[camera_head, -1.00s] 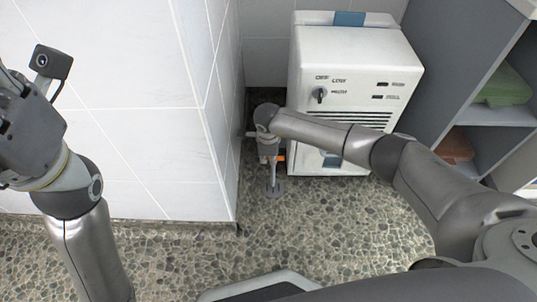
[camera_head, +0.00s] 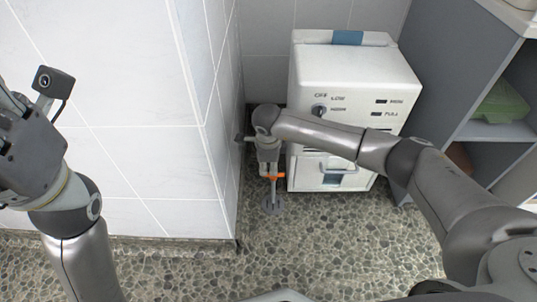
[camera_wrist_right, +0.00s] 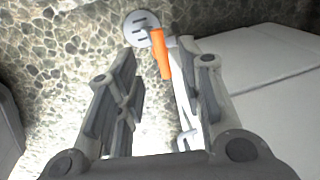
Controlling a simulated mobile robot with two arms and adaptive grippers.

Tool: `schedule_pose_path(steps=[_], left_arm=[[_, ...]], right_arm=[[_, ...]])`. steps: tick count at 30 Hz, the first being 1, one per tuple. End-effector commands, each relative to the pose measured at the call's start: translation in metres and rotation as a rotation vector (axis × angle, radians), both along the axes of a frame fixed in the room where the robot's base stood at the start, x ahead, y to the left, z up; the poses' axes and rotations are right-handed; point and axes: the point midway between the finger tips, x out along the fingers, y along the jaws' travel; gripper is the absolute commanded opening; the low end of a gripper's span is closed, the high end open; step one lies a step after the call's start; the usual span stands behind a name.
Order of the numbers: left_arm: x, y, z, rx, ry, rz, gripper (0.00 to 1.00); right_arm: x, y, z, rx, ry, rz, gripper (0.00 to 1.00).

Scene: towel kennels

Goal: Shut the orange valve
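The orange valve handle (camera_head: 272,177) shows just below my right wrist in the head view, low over the floor beside a white box. In the right wrist view the orange valve handle (camera_wrist_right: 161,55) lies between and beyond the open fingertips, on a thin pale pipe (camera_wrist_right: 183,95) with a round grey floor plate (camera_wrist_right: 142,28). In the head view my wrist hides part of the pipe and fingers. My left gripper (camera_head: 22,135) is raised at the left, its fingers partly cut off.
A white box with a dial (camera_head: 345,75) stands right of the valve. A tiled wall corner (camera_head: 215,120) rises close on the left. A grey shelf (camera_head: 460,80) stands at the right. The pebbled floor (camera_head: 330,235) in front is clear.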

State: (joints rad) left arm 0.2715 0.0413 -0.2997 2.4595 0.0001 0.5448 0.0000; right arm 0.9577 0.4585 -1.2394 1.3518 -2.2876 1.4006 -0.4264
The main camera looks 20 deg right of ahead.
Motion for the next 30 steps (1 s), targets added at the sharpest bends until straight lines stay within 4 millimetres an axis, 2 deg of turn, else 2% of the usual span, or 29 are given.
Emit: schedule_pose_path(steps=[3, 9, 15, 30], left_arm=[[0.0, 0.0, 0.0, 0.0, 0.0, 0.0, 0.35], [0.0, 0.0, 0.0, -0.001, 0.0, 0.0, 0.35], [0.0, 0.0, 0.0, 0.0, 0.0, 0.0, 0.35], [0.0, 0.0, 0.0, -0.001, 0.0, 0.0, 0.35]], right_arm=[[-0.003, 0.001, 0.023, 0.002, -0.004, 0.002, 0.35], [-0.008, 0.002, 0.047, 0.001, -0.001, -0.001, 0.35], [-0.01, 0.003, 0.052, 0.0, 0.001, -0.001, 0.35], [-0.01, 0.003, 0.052, 0.0, 0.001, -0.001, 0.35]])
